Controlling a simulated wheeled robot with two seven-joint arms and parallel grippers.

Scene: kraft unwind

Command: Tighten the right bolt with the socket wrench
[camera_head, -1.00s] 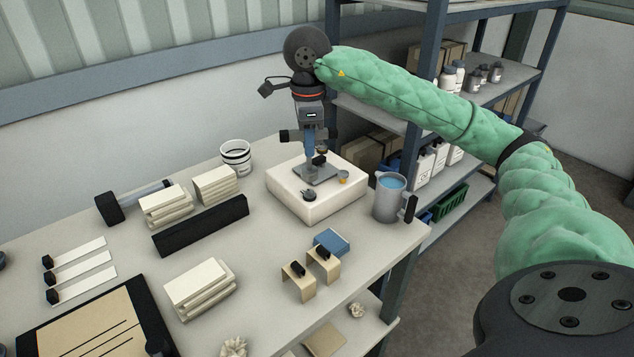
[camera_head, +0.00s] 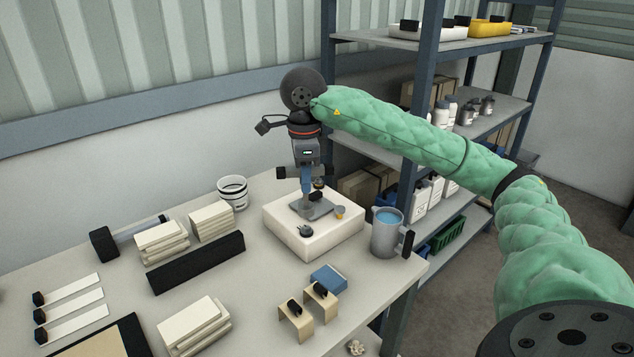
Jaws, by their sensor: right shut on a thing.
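My right gripper (camera_head: 305,173) points down over the white block (camera_head: 280,222) at the back right of the table. It is shut on a blue upright tool (camera_head: 306,186), which looks like the socket wrench. The tool's lower end is at the grey plate (camera_head: 323,209) on the block; I cannot tell whether it sits on a bolt. A small dark knob-like part (camera_head: 305,231) is at the block's front and a small brass-coloured part (camera_head: 340,212) is to the right. Another dark part (camera_head: 318,184) shows just behind the tool. My left gripper is out of view.
A grey jug (camera_head: 386,233) with blue contents stands close right of the block, near the table edge. A white cup (camera_head: 232,193), folded cream stacks (camera_head: 211,221) and a long black bar (camera_head: 196,263) lie to the left. A shelf rack (camera_head: 417,130) stands behind.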

